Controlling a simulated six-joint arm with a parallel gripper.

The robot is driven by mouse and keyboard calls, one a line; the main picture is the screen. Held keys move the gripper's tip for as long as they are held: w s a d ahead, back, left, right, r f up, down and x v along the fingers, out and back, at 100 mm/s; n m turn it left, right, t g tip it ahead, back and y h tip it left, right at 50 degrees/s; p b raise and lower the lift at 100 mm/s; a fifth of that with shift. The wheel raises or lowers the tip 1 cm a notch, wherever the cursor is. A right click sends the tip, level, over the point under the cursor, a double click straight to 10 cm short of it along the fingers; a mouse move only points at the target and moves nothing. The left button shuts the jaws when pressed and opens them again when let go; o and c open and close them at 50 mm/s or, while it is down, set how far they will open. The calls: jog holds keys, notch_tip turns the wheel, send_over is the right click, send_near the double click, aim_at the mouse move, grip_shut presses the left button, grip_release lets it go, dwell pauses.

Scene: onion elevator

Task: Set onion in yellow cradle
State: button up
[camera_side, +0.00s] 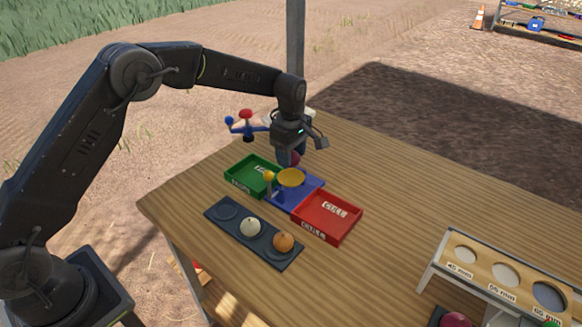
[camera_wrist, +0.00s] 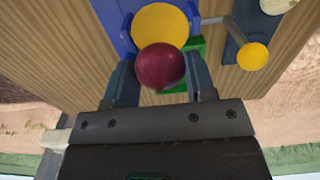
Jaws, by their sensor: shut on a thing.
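A dark red onion (camera_wrist: 160,67) is held between the two fingers of my gripper (camera_wrist: 161,78) in the wrist view. In the side view, my gripper (camera_side: 291,156) is over the table with the onion (camera_side: 294,160) partly hidden between its fingers. The round yellow cradle (camera_side: 291,178) sits on a blue base (camera_side: 310,188), just in front of the onion. In the wrist view, the onion overlaps the near edge of the yellow cradle (camera_wrist: 160,22). I cannot tell whether they touch.
A green tray (camera_side: 237,179) and a red tray labelled CULL (camera_side: 353,226) flank the blue base. A yellow ball (camera_side: 268,176) on an arm stands beside the cradle. A dark rack (camera_side: 270,255) holds a white and an orange onion. A sizing board (camera_side: 480,262) stands at right.

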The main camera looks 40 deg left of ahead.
aim_at(291, 178)
jog(key=shift+f, duration=2.25)
jog(key=shift+f, duration=0.2)
jog(key=o, duration=0.9)
